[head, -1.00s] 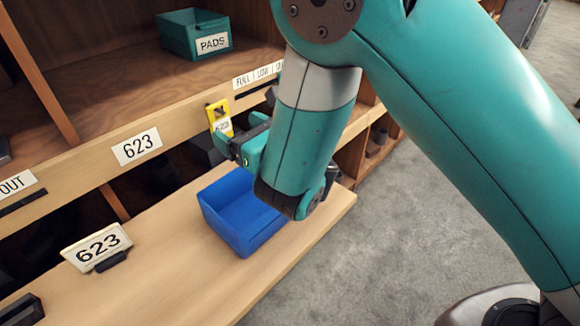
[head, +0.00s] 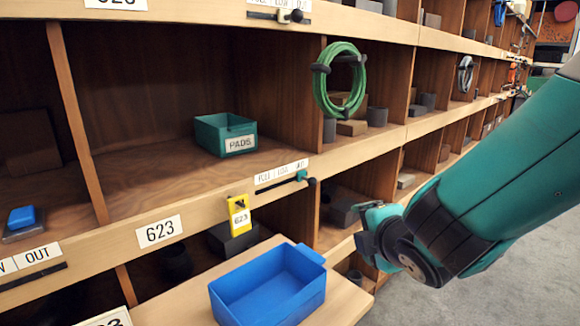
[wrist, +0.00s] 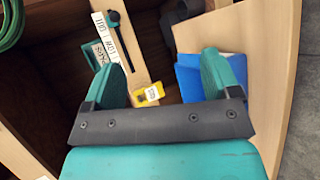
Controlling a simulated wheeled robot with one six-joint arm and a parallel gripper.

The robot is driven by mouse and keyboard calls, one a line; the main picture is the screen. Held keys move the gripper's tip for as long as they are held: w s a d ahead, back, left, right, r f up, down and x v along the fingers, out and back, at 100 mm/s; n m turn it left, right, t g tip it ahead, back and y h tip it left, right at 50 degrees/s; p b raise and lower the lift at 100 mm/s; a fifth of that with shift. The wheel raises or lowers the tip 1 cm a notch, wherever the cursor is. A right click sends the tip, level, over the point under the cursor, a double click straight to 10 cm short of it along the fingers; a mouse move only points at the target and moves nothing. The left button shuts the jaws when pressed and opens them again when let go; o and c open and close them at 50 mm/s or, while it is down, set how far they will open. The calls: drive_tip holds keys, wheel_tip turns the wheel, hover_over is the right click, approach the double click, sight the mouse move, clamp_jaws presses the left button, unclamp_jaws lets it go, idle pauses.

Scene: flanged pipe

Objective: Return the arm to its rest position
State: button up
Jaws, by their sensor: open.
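My gripper (wrist: 168,82) shows in the wrist view with its two teal fingers apart and nothing between them. In the head view my gripper (head: 368,228) is at the right, in front of the shelf openings and right of the blue bin (head: 268,290), apart from it. My teal arm reaches in from the right edge. In the head view the fingertips are small and partly turned away.
The empty blue bin stands on a pulled-out wooden board (head: 345,300). A green PADS bin (head: 225,134) sits in a compartment, and a green coil (head: 340,80) hangs on a divider. Open floor (head: 500,280) lies right.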

drive_tip(key=s+r+m+g+p, duration=0.1)
drive_tip(key=s+r+m+g, duration=0.1)
drive_tip(key=s+m+g, duration=0.2)
drive_tip(key=s+r+m+g+y+p, duration=0.1)
drive_tip(key=s+r+m+g, duration=0.2)
drive_tip(key=s, duration=0.8)
drive_tip(key=s+r+m+g+y+p, duration=0.1)
drive_tip(key=s+r+m+g, duration=0.2)
drive_tip(key=s+m+g, duration=0.2)
drive_tip(key=s+m, duration=0.2)
drive_tip(key=s, duration=0.1)
drive_tip(key=shift+s+d+r, duration=0.2)
drive_tip(key=shift+d+r, duration=0.05)
drive_tip(key=shift+d, duration=0.05)
idle(0.8)
